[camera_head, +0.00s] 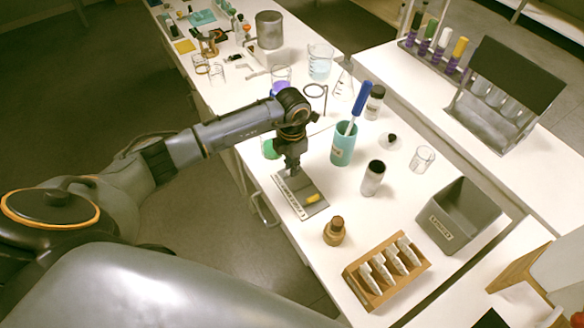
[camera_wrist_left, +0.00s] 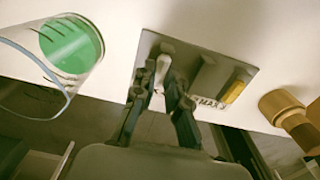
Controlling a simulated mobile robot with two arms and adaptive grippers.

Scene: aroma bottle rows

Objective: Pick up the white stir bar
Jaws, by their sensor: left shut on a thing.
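The white stir bar (camera_wrist_left: 163,66) shows in the left wrist view between the fingertips of my left gripper (camera_wrist_left: 165,82). The gripper is shut on it, at the grey stir bar tray (camera_wrist_left: 214,52). I cannot tell whether the bar still touches the tray. A yellow stir bar (camera_wrist_left: 234,91) lies at the tray's other end, past a dark slot. In the head view my left gripper (camera_head: 292,166) points down at the back end of the tray (camera_head: 314,209) and hides the white bar. My right gripper is not in view.
A beaker with green liquid (camera_wrist_left: 70,45) stands close to the gripper. A brown bottle (camera_head: 334,231), a teal cup with a blue-handled tool (camera_head: 343,149), a wooden rack (camera_head: 356,282) and a grey bin (camera_head: 474,209) stand around the tray on the white bench.

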